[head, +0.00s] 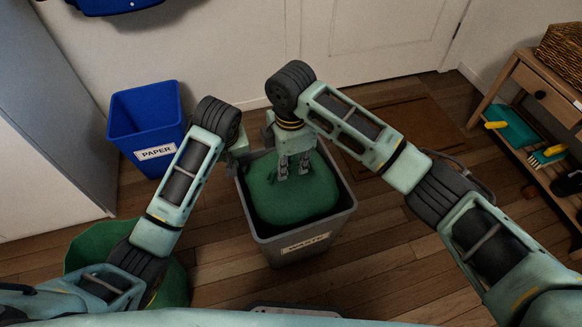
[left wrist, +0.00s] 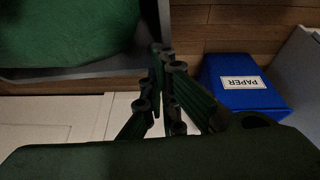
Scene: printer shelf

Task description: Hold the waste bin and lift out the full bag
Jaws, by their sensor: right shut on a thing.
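The grey waste bin (head: 297,250) stands on the floor in the middle of the head view, its label facing me. A full green bag (head: 295,203) bulges in its opening; it also shows in the left wrist view (left wrist: 65,30). My right gripper (head: 293,174) points down and is shut on the top of the bag. My left gripper (head: 240,160) is at the bin's far left rim, partly hidden by its own wrist. In the left wrist view its fingers (left wrist: 165,75) converge beside the bin's rim (left wrist: 100,70); whether they pinch it is unclear.
A blue paper bin (head: 145,125) stands at the back left. A green container (head: 95,240) is at the front left, partly behind my left arm. A wooden shelf (head: 510,90) with tools stands at the right. A brown mat (head: 415,140) lies by the door.

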